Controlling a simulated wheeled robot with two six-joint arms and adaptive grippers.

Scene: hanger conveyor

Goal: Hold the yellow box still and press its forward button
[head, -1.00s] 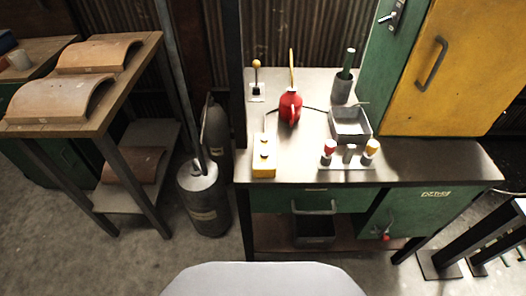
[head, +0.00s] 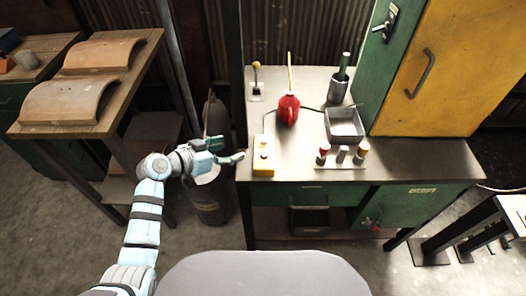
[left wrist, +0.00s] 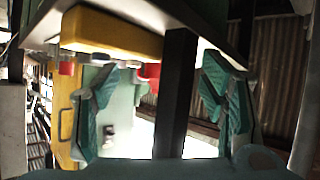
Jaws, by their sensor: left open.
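In the left wrist view the yellow box (left wrist: 110,32) appears at the top, above the finger line. My left gripper (head: 228,151) is open and empty, just left of the box and apart from it, at the bench's left edge. Its two green-grey fingers show in the left wrist view (left wrist: 158,100), spread wide with a dark post seen between them. Which button is the forward one is not clear. My right gripper is not in view.
The workbench (head: 430,160) also holds a red oil can (head: 288,108), a grey tray (head: 345,124), a row of knobs (head: 342,155) and a small lever (head: 256,78). A dark post (head: 232,60) rises at the bench's left edge. A grey canister (head: 208,200) stands below my gripper.

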